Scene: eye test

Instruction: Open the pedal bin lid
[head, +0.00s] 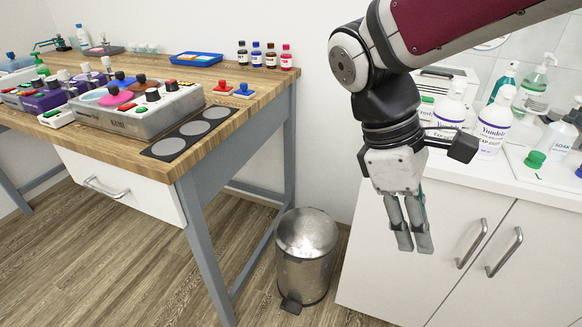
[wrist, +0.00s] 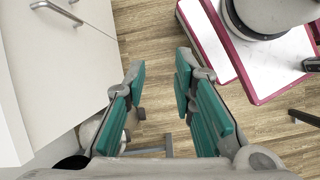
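The pedal bin (head: 304,272) is a small metal cylinder on the floor between the workbench and the white cabinet. Its domed lid (head: 306,232) is down, and its dark pedal (head: 291,305) is at the front near the floor. My gripper (head: 413,248) hangs fingers down to the right of the bin, in front of the cabinet, apart from the bin. In the wrist view my gripper (wrist: 160,72) has a clear gap between its green pads with only floor behind. A pale rounded shape behind the left finger there looks like the bin, mostly hidden.
The wooden workbench (head: 232,103) stands left of the bin, its grey leg (head: 206,262) close by. The white cabinet (head: 405,240) with bar handles is on the right, bottles (head: 494,120) on top. Wood floor (head: 120,265) is open in front of the bin.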

